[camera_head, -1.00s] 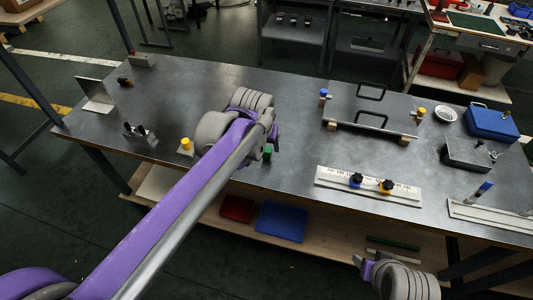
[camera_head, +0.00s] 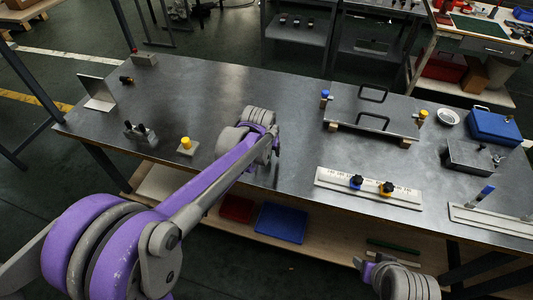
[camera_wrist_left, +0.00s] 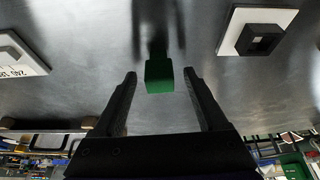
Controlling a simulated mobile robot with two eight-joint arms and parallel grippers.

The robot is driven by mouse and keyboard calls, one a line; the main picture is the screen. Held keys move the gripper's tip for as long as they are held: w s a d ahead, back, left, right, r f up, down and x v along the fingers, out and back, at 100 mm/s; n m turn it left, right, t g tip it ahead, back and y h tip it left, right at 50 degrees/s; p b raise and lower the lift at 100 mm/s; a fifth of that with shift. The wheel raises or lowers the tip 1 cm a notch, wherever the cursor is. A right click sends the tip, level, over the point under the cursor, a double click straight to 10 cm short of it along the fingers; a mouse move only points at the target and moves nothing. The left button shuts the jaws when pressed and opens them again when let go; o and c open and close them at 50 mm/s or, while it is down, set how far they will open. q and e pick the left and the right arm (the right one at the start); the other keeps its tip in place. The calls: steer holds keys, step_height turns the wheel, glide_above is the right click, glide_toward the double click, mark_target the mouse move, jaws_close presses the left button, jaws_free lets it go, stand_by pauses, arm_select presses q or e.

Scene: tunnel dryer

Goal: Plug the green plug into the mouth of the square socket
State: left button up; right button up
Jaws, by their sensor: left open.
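The green plug (camera_wrist_left: 159,76) shows in the left wrist view as a small green block, centred between the tips of my left gripper (camera_wrist_left: 159,78). The jaws are open, with a gap on both sides of the plug. In the head view my left gripper (camera_head: 275,157) is over the table's near middle, and the plug is hidden behind it. A dark square socket (camera_wrist_left: 262,40) with a square mouth stands on a white plate at upper right in the left wrist view, apart from the gripper. My right gripper (camera_head: 366,266) is low, off the table's front edge; its jaws are unclear.
On the metal table (camera_head: 200,90), a yellow-topped piece (camera_head: 186,145) stands left of my left gripper. A white scale board (camera_head: 335,181) with knobs lies to its right. A handled plate (camera_head: 350,108) is behind that board, and a blue case (camera_head: 494,126) stands far right.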

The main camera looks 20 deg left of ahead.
arm_select(q)
steer(key=shift+c, duration=0.3)
jaws_close()
